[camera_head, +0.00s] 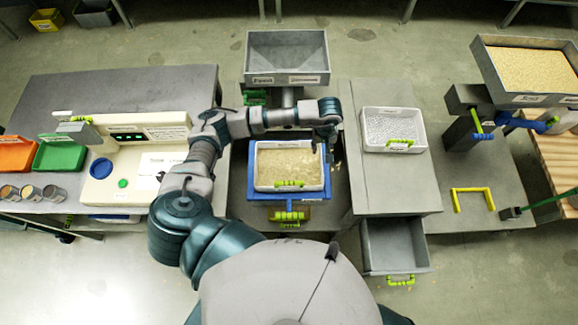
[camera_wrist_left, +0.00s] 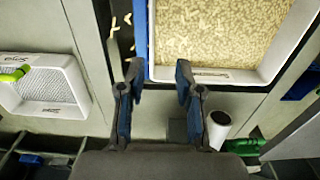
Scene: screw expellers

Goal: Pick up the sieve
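A white-rimmed sieve (camera_head: 258,166) filled with pale grains sits in a blue frame (camera_head: 252,196) at the middle station. Its rim (camera_wrist_left: 236,76) fills the upper right of the left wrist view. A second white sieve (camera_head: 393,128), with a pale mesh-like inside and a green handle, sits on the grey table to the right; it also shows at the left of the wrist view (camera_wrist_left: 45,87). My left gripper (camera_head: 326,146) is above the right edge of the grain-filled sieve. My right gripper is out of view.
A grey feed hopper (camera_head: 287,40) stands behind the middle station. A grey bin (camera_head: 395,246) sits low at front right. A cream machine (camera_head: 137,165) and green and orange trays (camera_head: 60,154) are left. A seed hopper (camera_head: 528,70) is far right. The right table's front is clear.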

